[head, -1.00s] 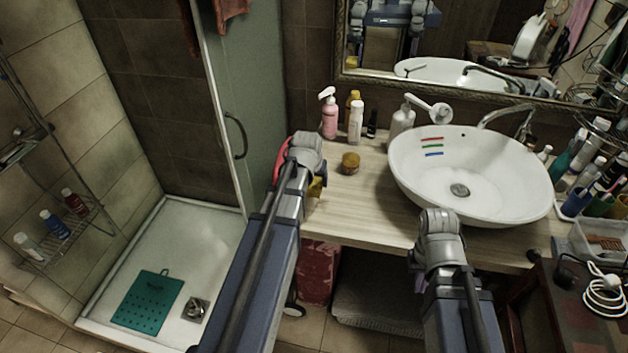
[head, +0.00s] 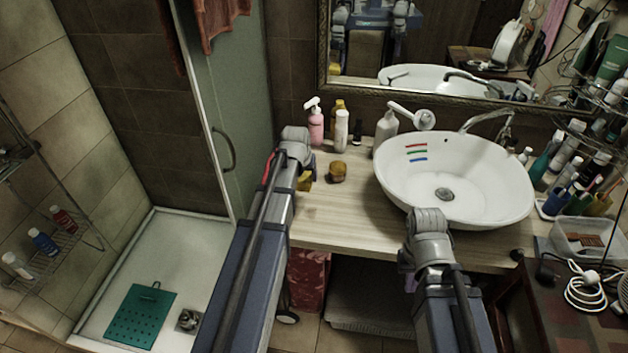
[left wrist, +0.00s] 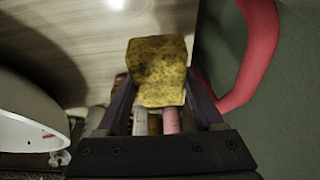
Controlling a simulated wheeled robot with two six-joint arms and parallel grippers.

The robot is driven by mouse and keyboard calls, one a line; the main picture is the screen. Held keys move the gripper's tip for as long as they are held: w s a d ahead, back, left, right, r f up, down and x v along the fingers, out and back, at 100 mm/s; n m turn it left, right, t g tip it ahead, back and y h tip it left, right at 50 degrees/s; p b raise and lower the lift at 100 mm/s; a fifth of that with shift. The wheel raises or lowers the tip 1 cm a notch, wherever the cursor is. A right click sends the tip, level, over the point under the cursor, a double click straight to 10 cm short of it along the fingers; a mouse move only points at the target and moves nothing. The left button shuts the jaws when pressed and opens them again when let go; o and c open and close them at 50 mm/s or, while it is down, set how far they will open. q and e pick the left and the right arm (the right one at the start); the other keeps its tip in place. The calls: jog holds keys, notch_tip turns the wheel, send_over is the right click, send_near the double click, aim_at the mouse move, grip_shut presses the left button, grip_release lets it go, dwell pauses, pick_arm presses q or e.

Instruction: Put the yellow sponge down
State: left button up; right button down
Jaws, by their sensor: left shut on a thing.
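The yellow sponge (left wrist: 158,66) is a small block with dark speckles, held between the fingers of my left gripper (left wrist: 160,88) in the left wrist view. In the head view a bit of the sponge (head: 305,183) shows beside my left wrist, at the left end of the wooden counter (head: 345,218). The rest is hidden by my arm. I cannot tell whether the sponge touches the counter. My right arm reaches to the counter's front edge below the basin; its gripper (head: 406,260) is mostly hidden and its jaws cannot be made out.
A brown-yellow jar (head: 338,172) stands just right of the sponge. Behind are a pink pump bottle (head: 315,122) and white bottles. The white basin (head: 455,180) is at the right. The glass shower door (head: 232,110) is close on the left. Bare counter lies in front of the jar.

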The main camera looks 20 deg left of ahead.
pick_arm(q)
jog(key=w+a+r+p, duration=0.1)
jog(key=w+a, duration=0.2)
jog(key=w, duration=0.7)
jog(key=w+a, duration=0.3)
jog(key=w, duration=0.8)
jog(key=f+b, duration=0.6)
jog(key=shift+s+d+f, duration=0.15)
jog(key=shift+d, duration=0.1)
jog(key=shift+f, duration=0.1)
notch_tip(320, 180, down, 4)
jog(key=b, duration=0.4)
jog(key=shift+r, duration=0.25)
jog(key=shift+f, duration=0.15)
jog(key=o, duration=1.2)
